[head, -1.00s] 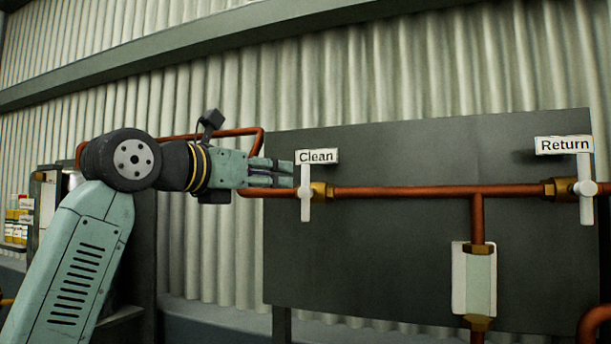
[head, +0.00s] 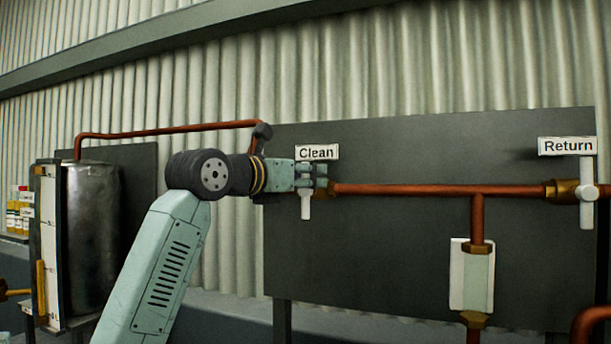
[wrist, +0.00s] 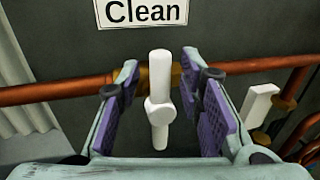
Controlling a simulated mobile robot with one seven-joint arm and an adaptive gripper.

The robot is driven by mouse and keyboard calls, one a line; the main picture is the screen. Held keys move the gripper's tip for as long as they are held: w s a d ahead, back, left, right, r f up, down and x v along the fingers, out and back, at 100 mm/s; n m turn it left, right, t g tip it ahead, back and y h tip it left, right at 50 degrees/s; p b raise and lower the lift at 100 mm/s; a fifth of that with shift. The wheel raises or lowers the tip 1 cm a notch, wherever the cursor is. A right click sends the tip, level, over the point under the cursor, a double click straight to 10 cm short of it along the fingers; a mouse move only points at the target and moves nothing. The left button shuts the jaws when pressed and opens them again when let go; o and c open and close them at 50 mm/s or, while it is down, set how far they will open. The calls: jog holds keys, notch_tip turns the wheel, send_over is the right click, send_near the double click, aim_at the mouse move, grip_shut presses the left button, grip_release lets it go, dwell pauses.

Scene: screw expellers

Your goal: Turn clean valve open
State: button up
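The clean valve has a white handle (wrist: 160,100) that stands upright, across the copper pipe, below the "Clean" sign (wrist: 142,11). In the wrist view my gripper (wrist: 167,85) is open, with one purple-padded finger on each side of the handle and a gap on both sides. In the head view my gripper (head: 318,174) is at the valve and covers most of it. Only the lower end of the handle (head: 306,207) shows below the fingers there. The "Clean" sign (head: 317,152) is just above the fingers.
The return valve (head: 587,190) with its "Return" sign (head: 567,146) is on the same copper pipe (head: 410,189) to the right. A dark panel (head: 390,260) stands behind the pipe. A metal tank (head: 92,235) stands at the left.

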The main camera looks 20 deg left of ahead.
grip_shut()
dwell(0.6)
jog(key=shift+a+f+n+t+y+b, duration=0.5)
jog(key=shift+n+t+y+b, duration=0.2)
jog(key=shift+n+b, duration=2.9)
jog(key=shift+a+f+n+t+y+b, duration=0.5)
jog(key=shift+n+y+b, duration=0.25)
jog(key=shift+n+b, duration=2.85)
jog(key=shift+a+f+n+t+y+b, duration=0.45)
jog(key=shift+n+t+y+b, duration=0.3)
jog(key=shift+n+b, duration=2.85)
jog(key=shift+b, duration=0.35)
